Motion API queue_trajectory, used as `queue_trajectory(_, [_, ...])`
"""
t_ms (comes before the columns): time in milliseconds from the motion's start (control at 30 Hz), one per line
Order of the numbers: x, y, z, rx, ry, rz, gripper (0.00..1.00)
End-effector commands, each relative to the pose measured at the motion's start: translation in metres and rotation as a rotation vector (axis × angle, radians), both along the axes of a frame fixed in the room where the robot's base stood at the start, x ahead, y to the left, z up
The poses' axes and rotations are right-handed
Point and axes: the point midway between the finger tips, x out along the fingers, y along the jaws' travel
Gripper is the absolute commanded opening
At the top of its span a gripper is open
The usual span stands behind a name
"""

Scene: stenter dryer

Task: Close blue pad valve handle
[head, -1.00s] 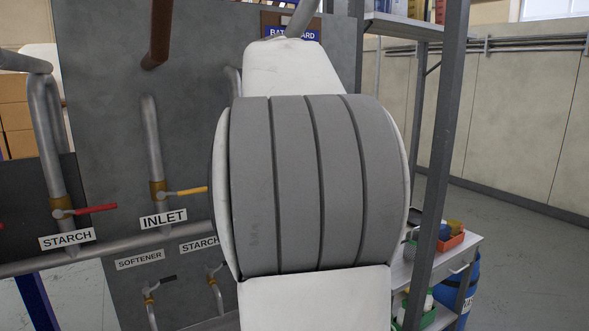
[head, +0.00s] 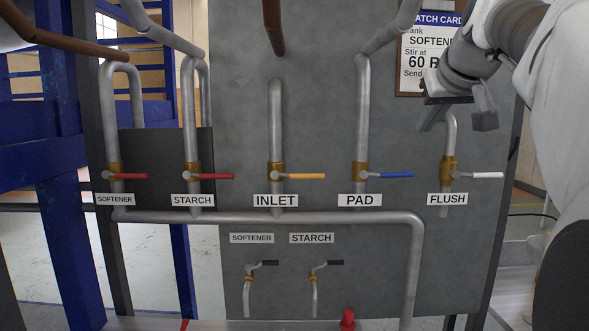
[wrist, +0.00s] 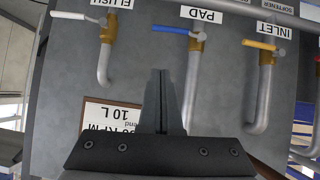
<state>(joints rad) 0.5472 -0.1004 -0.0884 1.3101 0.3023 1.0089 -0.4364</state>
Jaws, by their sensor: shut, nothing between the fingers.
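The blue PAD valve handle (head: 394,175) lies horizontal, across its vertical pipe, and points right from the brass valve body (head: 361,172) in the head view. The PAD label (head: 359,200) is just below it. In the wrist view, which is upside down, the blue handle (wrist: 170,29) is at the top, pointing left. My gripper (wrist: 163,80) is shut and empty, its fingertips apart from the handle. In the head view my gripper (head: 434,116) is above and right of the handle, in front of the panel near the batch card.
The yellow INLET handle (head: 304,176) is left of PAD and the white FLUSH handle (head: 486,175) is right, both horizontal. Red STARCH (head: 215,176) and SOFTENER (head: 130,176) handles are farther left. A grey pipe (head: 300,218) runs below. The batch card (head: 412,55) hangs above.

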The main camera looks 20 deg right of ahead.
Motion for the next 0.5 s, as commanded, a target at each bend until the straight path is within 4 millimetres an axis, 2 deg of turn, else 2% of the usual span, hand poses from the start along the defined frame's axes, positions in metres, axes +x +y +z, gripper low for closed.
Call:
queue_trajectory(100, [-0.001, 0.009, 0.0, 0.02, -0.017, 0.016, 0.0])
queue_trajectory(267, [0.006, 0.01, -0.003, 0.028, -0.021, 0.021, 0.0])
queue_trajectory(500, [0.039, 0.0, -0.027, 0.028, -0.018, 0.02, 0.0])
